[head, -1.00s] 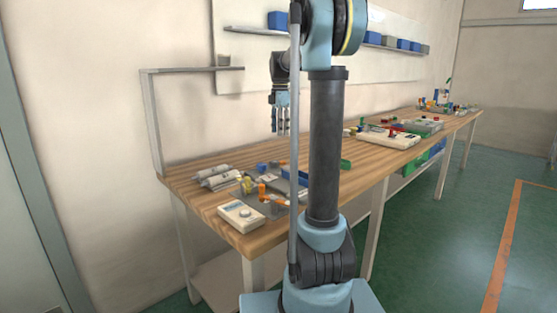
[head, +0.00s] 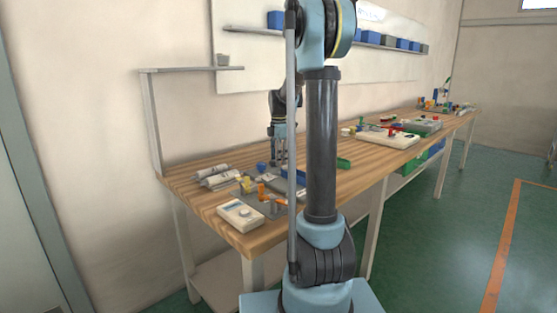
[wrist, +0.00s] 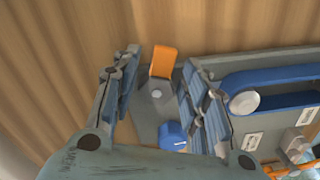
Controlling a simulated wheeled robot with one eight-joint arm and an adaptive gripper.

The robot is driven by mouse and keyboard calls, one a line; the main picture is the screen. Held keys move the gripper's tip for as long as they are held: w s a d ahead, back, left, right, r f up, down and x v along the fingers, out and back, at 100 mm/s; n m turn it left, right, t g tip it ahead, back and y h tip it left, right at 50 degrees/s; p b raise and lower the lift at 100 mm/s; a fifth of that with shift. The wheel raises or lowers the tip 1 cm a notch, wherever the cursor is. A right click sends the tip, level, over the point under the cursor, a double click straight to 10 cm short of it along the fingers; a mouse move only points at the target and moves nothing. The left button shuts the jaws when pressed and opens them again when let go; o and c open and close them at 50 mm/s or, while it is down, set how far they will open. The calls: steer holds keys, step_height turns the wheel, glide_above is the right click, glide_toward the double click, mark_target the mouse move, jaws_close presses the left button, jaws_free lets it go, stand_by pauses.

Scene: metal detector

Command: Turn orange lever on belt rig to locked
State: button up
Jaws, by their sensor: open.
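In the wrist view an orange lever (wrist: 162,62) lies on a small grey plate (wrist: 145,115), beyond and between my fingertips. A blue knob (wrist: 173,135) stands on the same plate, nearer my palm. The belt rig (wrist: 270,130) is to the right, with a blue belt (wrist: 275,80) and a white pulley (wrist: 243,102). My gripper (wrist: 160,80) is open and empty, with its fingers on either side of the plate. In the head view my gripper (head: 278,162) is low over the bench's back part; my arm hides part of the rig.
On the wooden bench (head: 225,203), a white box with a dial (head: 240,215) stands at the front corner. Grey cylinders (head: 215,176) lie at the back left. Yellow (head: 246,185) and orange (head: 262,190) parts stand near the front.

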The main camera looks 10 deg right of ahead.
steer(key=shift+c, duration=0.6)
steer(key=c, duration=0.6)
steer(key=shift+c, duration=0.2)
steer(key=shift+m, duration=0.4)
steer(key=m, duration=0.3)
steer(key=shift+s, duration=0.25)
steer(key=m, duration=0.3)
steer(key=shift+s+m, duration=0.3)
steer(key=m, duration=0.4)
steer(key=s+m, duration=0.1)
steer(key=m, duration=0.1)
steer(key=shift+a+m, duration=0.4)
steer(key=o, duration=0.8)
steer(key=shift+c, duration=0.2)
